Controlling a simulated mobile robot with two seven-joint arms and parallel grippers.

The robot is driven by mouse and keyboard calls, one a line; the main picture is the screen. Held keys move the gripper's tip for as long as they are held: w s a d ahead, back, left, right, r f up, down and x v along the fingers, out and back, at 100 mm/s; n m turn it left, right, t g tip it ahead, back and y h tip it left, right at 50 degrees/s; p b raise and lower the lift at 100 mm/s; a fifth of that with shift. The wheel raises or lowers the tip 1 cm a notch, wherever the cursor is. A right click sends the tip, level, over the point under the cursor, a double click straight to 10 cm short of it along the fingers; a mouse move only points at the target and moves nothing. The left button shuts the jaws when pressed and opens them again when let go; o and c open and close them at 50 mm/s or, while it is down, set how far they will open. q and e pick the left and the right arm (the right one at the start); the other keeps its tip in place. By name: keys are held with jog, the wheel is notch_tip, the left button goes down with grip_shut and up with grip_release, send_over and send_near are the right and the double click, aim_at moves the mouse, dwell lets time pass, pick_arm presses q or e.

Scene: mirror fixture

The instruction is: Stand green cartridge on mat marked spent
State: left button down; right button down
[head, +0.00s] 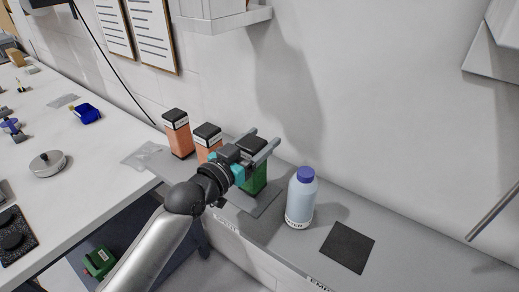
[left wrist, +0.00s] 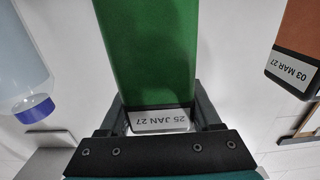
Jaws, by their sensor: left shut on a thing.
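The green cartridge (head: 256,180) is upright in the jaws of my left gripper (head: 258,147). My left gripper is shut on its top end. In the left wrist view the green cartridge (left wrist: 150,50) runs between the fingers, and its label reads 25 JAN 27. A grey mat (head: 264,207) lies under and around the cartridge on the grey ledge, with a small label (head: 227,223) at the ledge's front edge that seems to read SPENT. I cannot tell whether the cartridge's base touches the mat. My right gripper is not in view.
Two orange cartridges (head: 178,135) stand left of the gripper. A pale blue bottle (head: 301,200) with a blue cap stands close on the right. A bare dark mat (head: 348,247) lies beyond it, by a partly cut-off label (head: 320,285). The wall is close behind.

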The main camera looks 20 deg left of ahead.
pick_arm(q)
jog(key=shift+f, duration=0.95)
jog(key=shift+f, duration=0.15)
jog(key=shift+c, duration=0.4)
grip_release()
jog(key=b+v, duration=0.1)
jog(key=v, duration=1.1)
